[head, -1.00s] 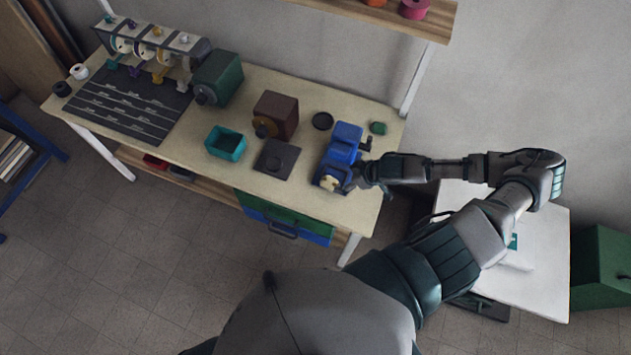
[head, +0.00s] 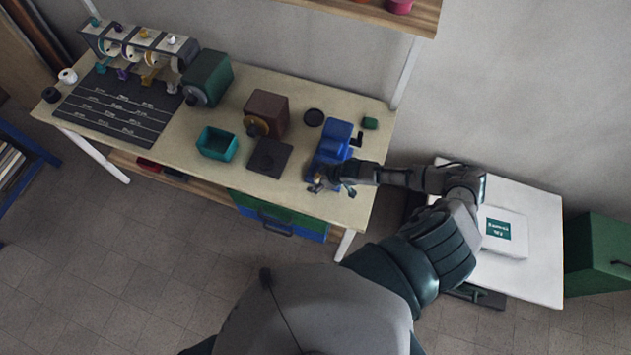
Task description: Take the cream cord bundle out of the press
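The blue press (head: 334,142) stands near the right end of the workbench. My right gripper (head: 330,187) is at the front, lower end of the press, with its fingers pointing left and down. Two finger parts show apart there, but they are small and dark, and I cannot tell whether they close on anything. The cream cord bundle is not clearly visible; the gripper covers the place where it showed at the press's front. My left gripper is not in view.
On the workbench (head: 330,207), left of the press, are a dark square plate (head: 270,157), a brown box machine (head: 266,115) and a teal tray (head: 217,144). A black round lid (head: 313,118) and a small green block (head: 370,123) lie near the press. A white side table (head: 540,265) stands right.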

